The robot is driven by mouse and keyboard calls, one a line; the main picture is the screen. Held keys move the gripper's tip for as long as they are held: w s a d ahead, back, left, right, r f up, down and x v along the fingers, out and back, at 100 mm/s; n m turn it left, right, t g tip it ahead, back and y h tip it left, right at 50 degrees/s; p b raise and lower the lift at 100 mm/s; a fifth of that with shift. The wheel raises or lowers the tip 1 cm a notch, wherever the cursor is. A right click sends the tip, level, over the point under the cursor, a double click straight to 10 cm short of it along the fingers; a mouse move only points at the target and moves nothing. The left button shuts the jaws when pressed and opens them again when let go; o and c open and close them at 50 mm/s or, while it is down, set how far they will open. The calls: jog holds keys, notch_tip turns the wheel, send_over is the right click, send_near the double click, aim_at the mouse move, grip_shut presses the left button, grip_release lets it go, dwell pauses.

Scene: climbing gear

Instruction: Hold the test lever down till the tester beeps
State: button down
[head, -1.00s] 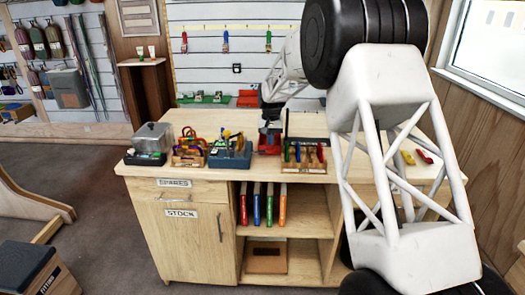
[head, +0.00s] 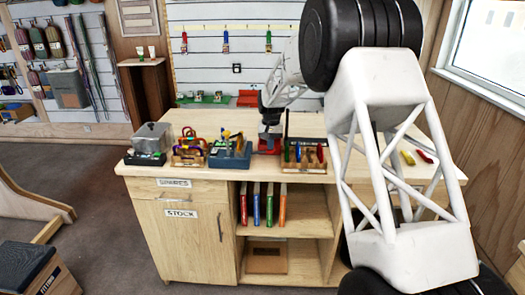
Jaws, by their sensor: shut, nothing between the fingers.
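The test lever is too small and too covered by the gripper to make out.
Left of the red device stand a blue-grey bin (head: 231,158), a wooden rack with coloured carabiners (head: 188,158) and a grey box (head: 152,138). Right of it is a wooden rack with coloured pieces (head: 306,166). The counter's front strip (head: 215,174) is clear.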

jog(key=shift+f, duration=1.8)
jog(key=shift+r, duration=4.8)
